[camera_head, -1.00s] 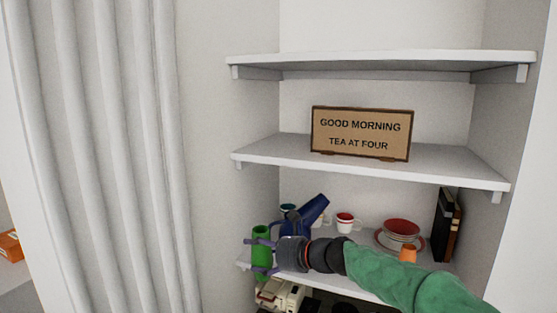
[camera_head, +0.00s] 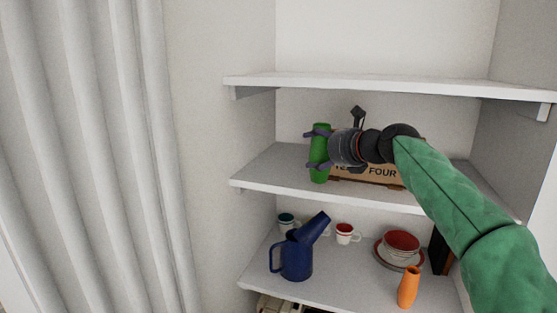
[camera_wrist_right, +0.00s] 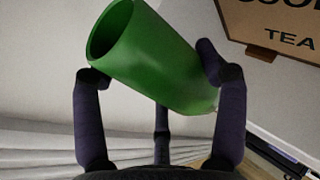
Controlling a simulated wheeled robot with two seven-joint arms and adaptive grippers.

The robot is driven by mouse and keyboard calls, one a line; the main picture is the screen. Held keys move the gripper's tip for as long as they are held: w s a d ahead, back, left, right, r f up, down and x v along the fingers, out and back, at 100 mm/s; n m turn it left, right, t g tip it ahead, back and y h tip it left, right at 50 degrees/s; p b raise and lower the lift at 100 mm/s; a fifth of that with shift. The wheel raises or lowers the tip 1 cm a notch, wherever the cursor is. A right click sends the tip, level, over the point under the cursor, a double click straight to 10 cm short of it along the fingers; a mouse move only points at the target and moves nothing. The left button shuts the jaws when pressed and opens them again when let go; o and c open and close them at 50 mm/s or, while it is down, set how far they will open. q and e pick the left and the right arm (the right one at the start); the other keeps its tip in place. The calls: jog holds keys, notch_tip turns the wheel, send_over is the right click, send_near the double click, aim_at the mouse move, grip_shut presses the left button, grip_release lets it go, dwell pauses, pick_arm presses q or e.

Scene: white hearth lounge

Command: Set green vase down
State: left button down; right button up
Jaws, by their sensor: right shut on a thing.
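The green vase (camera_head: 320,172) is upright in the head view, at the middle shelf (camera_head: 262,169) and left of the sign. My right gripper (camera_head: 318,149) reaches in from the right and is shut on the vase, its fingers around the upper half. I cannot tell whether the vase's base touches the shelf. In the right wrist view the vase (camera_wrist_right: 155,55) sits between the dark fingers, its open mouth toward the upper left. My left gripper is not in view.
A tea sign (camera_head: 375,178) stands on the middle shelf, partly hidden by my right arm. The shelf left of the vase is clear. The lower shelf holds a blue jug (camera_head: 297,259), red bowl (camera_head: 401,243), cups (camera_head: 344,232) and orange vase (camera_head: 408,287). The upper shelf (camera_head: 390,87) is overhead.

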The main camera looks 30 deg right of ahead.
jog(key=shift+w+r+p+x, duration=0.1)
jog(key=shift+r+p+x, duration=0.25)
jog(key=shift+p+x, duration=1.7)
jog(key=shift+w+r+p+x, duration=0.15)
jog(key=shift+r+x, duration=0.15)
jog(key=shift+x, duration=3.6)
jog(key=shift+w+r+p+x, duration=0.1)
jog(key=shift+r+p+x, duration=0.25)
jog(key=shift+p+x, duration=1.7)
jog(key=shift+b+x, duration=0.9)
jog(key=shift+b, duration=0.1)
jog(key=o, duration=1.3)
jog(key=shift+f, duration=0.2)
jog(key=shift+a, duration=0.1)
jog(key=shift+r, duration=0.2)
jog(key=shift+s, duration=0.3)
jog(key=b+v, duration=0.3)
jog(key=v, duration=0.8)
jog(key=shift+s+r, duration=0.1)
jog(key=shift+s, duration=0.2)
